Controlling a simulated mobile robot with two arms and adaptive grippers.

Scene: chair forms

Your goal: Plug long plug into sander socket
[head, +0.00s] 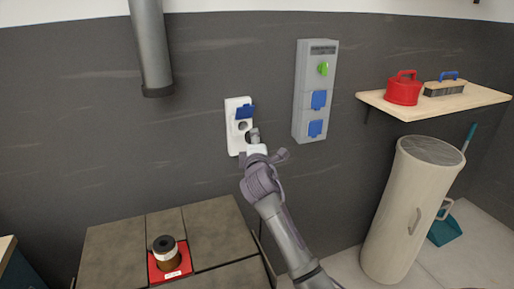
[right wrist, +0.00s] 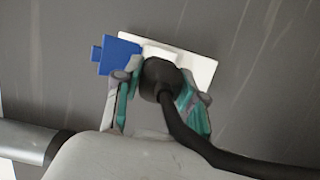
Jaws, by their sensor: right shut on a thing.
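A white socket plate (head: 233,137) with a raised blue flap (head: 244,112) is on the dark wall. The plate (right wrist: 198,68) and its blue flap (right wrist: 118,52) also show in the right wrist view. My right gripper (head: 254,142) is at the plate's lower right. In the right wrist view my right gripper (right wrist: 160,92) is shut on a black plug (right wrist: 158,78). Its black cable (right wrist: 183,130) trails down to the right. The plug's front end is against or just before the plate; I cannot tell whether it is inserted. My left gripper is not in view.
A grey wall box (head: 315,90) with blue covers and a green knob is right of the plate. A grey pipe (head: 151,50) hangs at left. A brown jar (head: 167,254) stands on the tiled bench (head: 212,235). A beige cylinder (head: 412,205) stands under a shelf (head: 440,105).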

